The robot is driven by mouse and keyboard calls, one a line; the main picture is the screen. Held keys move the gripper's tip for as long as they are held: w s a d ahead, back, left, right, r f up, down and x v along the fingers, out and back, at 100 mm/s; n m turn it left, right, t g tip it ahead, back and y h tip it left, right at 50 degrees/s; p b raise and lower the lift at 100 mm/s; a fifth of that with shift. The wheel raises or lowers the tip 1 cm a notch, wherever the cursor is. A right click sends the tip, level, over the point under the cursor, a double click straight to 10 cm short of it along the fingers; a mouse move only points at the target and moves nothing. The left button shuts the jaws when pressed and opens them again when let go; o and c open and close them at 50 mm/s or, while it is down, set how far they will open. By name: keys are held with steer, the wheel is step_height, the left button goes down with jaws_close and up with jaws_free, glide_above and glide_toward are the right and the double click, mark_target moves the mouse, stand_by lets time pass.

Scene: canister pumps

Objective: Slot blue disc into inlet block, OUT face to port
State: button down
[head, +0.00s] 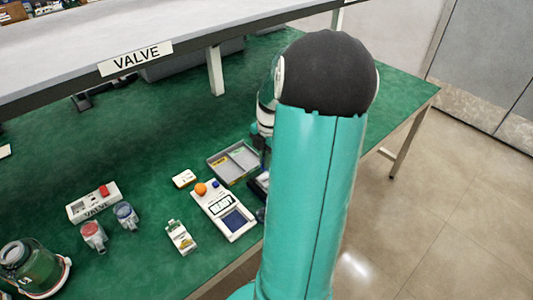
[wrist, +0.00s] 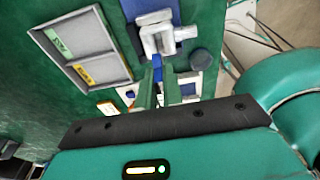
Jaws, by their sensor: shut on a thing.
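In the wrist view, my gripper (wrist: 159,84) is shut on a thin blue piece, seen edge-on, which looks like the blue disc (wrist: 157,64). Its OUT face cannot be read. A pale grey block-like fitting (wrist: 160,36), probably the inlet block, is just beyond the fingertips, with dark blue parts around it. I cannot tell whether the disc touches it or is in a slot. In the head view, my arm hides the gripper, the disc and most of the fitting.
A two-compartment grey tray (head: 252,149) with green and yellow labels is left of the gripper in the wrist view (wrist: 88,50). A white tester (head: 225,210) with an orange ball, a small carton (head: 180,237) and a VALVE box (head: 93,202) are on the green bench.

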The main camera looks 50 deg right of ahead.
steer(key=shift+f, duration=1.65)
steer(key=shift+f, duration=1.55)
steer(key=c, duration=1.5)
jaws_free()
steer(key=shift+s, duration=0.1)
steer(key=shift+o, duration=0.2)
steer(key=shift+r, duration=0.15)
step_height(320, 180, up, 14)
steer(key=d, duration=0.1)
steer(key=shift+s+d+f, duration=0.15)
steer(key=shift+d+f, duration=0.05)
steer(key=shift+d, duration=0.15)
